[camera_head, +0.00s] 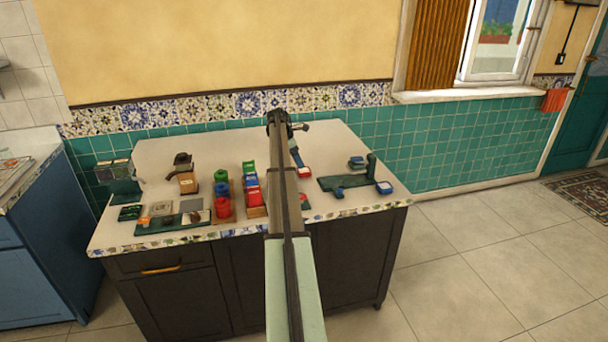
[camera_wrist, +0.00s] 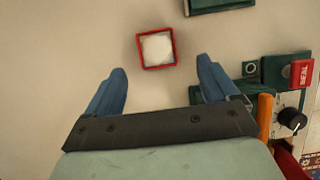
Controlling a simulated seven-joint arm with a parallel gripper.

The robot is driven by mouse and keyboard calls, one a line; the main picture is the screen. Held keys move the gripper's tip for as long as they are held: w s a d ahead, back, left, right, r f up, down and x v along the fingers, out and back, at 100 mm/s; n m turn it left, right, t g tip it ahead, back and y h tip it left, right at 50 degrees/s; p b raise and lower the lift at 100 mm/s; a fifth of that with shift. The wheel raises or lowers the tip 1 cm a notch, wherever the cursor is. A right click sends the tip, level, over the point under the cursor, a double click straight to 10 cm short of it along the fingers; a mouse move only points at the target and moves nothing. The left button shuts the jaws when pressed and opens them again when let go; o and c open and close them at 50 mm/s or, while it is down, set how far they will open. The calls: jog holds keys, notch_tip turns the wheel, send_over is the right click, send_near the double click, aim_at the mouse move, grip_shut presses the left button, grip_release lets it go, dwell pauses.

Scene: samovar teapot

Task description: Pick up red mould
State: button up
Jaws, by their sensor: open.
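The red mould (camera_wrist: 141,53) is a small square red frame with a pale, whitish middle. It lies flat on the light counter, just ahead of my fingertips in the wrist view. It also shows in the head view (camera_head: 304,172), close to the blue fingers. My gripper (camera_wrist: 162,68) has two blue fingers spread wide, with nothing between them. In the wrist view the mould sits ahead of the gap, nearer its middle than either finger. How high the fingers are above the counter is hard to tell.
A dark green device with a red SEAL button (camera_wrist: 301,73) and black knob is right of my gripper. A dark green board (camera_head: 345,182) lies right of the mould. Red and blue containers (camera_head: 223,206) and racks stand left. The counter around the mould is bare.

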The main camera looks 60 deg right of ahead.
jog(key=shift+d+x, duration=0.2)
jog(key=shift+x, duration=3.1)
jog(key=shift+w+r, duration=0.1)
jog(key=c, duration=1.1)
jog(key=shift+r, duration=0.1)
jog(key=shift+c, duration=0.2)
